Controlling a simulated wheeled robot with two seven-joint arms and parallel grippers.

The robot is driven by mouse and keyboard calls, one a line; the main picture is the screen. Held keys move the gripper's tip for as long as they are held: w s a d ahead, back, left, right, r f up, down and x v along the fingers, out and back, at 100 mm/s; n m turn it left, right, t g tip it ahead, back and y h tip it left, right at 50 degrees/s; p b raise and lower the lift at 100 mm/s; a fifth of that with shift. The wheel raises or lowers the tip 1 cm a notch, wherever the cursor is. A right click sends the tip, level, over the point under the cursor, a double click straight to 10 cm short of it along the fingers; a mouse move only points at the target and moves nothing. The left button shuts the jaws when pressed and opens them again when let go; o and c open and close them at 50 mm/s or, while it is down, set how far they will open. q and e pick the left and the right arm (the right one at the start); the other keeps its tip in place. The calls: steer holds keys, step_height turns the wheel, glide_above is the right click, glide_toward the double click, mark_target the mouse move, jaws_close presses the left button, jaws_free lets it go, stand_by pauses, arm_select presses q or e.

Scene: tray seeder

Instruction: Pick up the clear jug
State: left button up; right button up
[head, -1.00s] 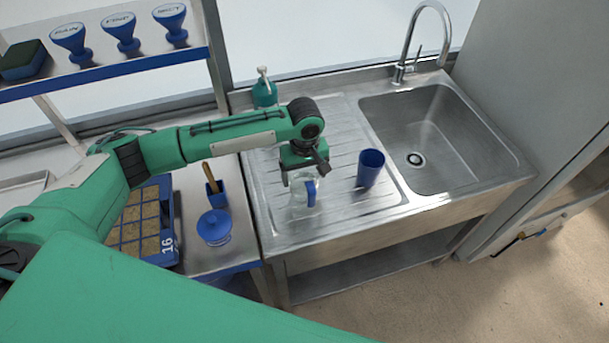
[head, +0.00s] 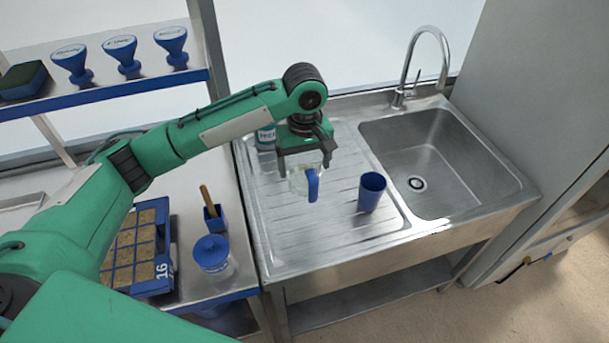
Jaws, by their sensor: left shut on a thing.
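The clear jug (head: 298,184) with a blue handle (head: 313,186) hangs under my left gripper (head: 305,162), over the ribbed drainboard (head: 335,220) of the steel sink. My left gripper is shut on the jug near its top, and the jug looks upright. It appears to be raised above the drainboard. The gripper body hides part of the jug's rim. My right gripper is not in view.
A blue cup (head: 371,192) stands just right of the jug. The sink basin (head: 440,160) and faucet (head: 425,60) lie right. A blue-lidded jar (head: 212,255) and seed tray (head: 165,275) are left.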

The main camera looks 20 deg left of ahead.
arm_select(q)
steer(key=shift+r, duration=3.1)
steer(key=s+a+f+m, duration=0.5)
steer(key=s+f+m, duration=0.1)
steer(key=s+f, duration=0.5)
steer(key=shift+f+m+b, duration=0.4)
steer(key=shift+f, duration=0.25)
steer(key=shift+a+r, duration=0.1)
steer(key=shift+a, duration=0.05)
steer(key=shift+s, duration=0.15)
